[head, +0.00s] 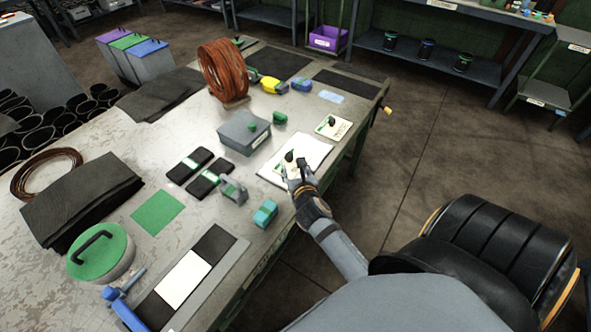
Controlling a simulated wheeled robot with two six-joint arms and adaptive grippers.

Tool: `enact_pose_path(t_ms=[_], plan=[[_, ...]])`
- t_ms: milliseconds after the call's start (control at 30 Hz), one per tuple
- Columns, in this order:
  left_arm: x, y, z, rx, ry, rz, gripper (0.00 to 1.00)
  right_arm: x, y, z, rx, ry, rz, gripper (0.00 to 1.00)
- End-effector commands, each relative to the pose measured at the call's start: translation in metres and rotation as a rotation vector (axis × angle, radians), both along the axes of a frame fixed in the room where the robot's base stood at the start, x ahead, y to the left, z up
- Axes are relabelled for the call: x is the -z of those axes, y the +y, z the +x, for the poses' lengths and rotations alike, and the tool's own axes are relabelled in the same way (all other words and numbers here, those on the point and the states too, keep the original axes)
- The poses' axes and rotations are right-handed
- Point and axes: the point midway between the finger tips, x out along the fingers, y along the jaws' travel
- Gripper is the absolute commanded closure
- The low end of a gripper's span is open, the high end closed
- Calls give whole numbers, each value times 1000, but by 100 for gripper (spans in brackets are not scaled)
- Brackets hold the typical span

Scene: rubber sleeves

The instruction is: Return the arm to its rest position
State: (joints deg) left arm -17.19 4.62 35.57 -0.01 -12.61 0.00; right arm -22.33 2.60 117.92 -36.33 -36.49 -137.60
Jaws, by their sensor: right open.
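My right gripper (293,176) is at the white sheet (318,147) near the table's front edge. Its arm comes in from the bottom right. The jaws are open, with a small dark piece (290,157) just beyond the fingertips on the sheet. I cannot tell whether the fingers touch it. My left gripper does not show.
The metal table (113,140) is crowded. A grey box (243,138) stands left of the gripper, a grey holder (233,190) and a teal block (265,213) nearer. A copper coil (222,72) stands at the back. A black padded seat (490,250) is at the right.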

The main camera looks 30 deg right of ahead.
Motion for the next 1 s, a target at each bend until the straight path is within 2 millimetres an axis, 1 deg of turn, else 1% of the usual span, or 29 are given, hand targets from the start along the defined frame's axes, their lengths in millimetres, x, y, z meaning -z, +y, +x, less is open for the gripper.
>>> enact_pose_path(t_ms=[333,367,433,467,567,600,667,700,800,900,1000], plan=[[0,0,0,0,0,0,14,0,0,0,4,-1,7,50],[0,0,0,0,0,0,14,0,-1,-1,12,-4,25,50],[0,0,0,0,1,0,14,2,-2,-6,65,-16,121,50],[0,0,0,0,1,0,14,3,-3,-10,104,-24,189,50],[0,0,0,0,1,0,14,10,-4,-30,307,-67,524,50],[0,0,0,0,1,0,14,13,-3,-40,414,-88,682,50],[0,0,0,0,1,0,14,19,1,-57,589,-119,914,50],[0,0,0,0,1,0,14,22,5,-68,709,-141,1058,50],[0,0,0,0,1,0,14,27,15,-94,994,-190,1343,50],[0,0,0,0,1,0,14,29,26,-115,1236,-234,1536,50],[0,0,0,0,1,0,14,30,36,-134,1448,-275,1666,50]])
